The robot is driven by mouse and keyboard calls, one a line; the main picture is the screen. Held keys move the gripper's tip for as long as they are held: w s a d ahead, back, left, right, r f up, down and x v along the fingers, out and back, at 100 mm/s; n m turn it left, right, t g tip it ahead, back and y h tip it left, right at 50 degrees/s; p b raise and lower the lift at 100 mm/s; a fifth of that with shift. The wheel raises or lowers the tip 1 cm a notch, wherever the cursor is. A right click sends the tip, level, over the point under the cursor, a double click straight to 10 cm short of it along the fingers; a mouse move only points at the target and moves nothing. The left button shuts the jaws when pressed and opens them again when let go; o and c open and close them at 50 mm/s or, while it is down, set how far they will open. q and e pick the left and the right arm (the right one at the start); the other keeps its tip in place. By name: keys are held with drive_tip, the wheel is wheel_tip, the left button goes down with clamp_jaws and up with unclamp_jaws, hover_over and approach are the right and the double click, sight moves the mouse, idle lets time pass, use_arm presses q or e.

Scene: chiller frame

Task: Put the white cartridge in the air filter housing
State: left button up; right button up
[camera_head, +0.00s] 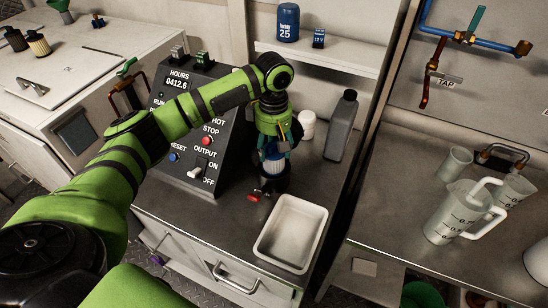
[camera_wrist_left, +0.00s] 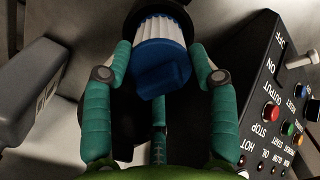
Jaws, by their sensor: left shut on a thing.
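The white cartridge (camera_head: 271,168) has white pleats and a blue end; it also shows in the left wrist view (camera_wrist_left: 158,32). My left gripper (camera_head: 272,150) points down and is shut on the cartridge's blue end, with a green finger on each side in the left wrist view (camera_wrist_left: 163,62). The black air filter housing (camera_head: 274,184) stands on the counter directly below, with a red lever at its side. The cartridge's white lower end is at the housing's mouth; how deep it sits is hard to tell. My right gripper is out of view.
A white tray (camera_head: 290,234) lies in front of the housing. A control panel (camera_head: 205,120) stands close on the left. A grey bottle (camera_head: 341,126) and a white jar (camera_head: 307,126) stand behind right. A tan pleated cartridge (camera_head: 39,45) is on the far left cabinet.

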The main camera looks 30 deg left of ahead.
sight(273, 165)
use_arm(q)
drive_tip(key=shift+f, duration=0.7)
drive_tip(key=shift+f+p, duration=0.35)
drive_tip(key=shift+f, duration=1.6)
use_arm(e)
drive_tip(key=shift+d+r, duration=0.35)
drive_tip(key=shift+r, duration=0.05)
use_arm(q)
drive_tip(key=shift+f, duration=0.2)
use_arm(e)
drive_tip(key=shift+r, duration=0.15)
use_arm(q)
drive_tip(key=shift+s+d+f, duration=0.1)
drive_tip(key=shift+s+f, duration=0.2)
drive_tip(key=shift+f, duration=0.1)
drive_tip(key=o, duration=0.9)
drive_tip(key=shift+o, duration=1.2)
drive_tip(key=shift+f, duration=0.2)
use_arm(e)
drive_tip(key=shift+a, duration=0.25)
use_arm(q)
drive_tip(key=shift+r, duration=0.1)
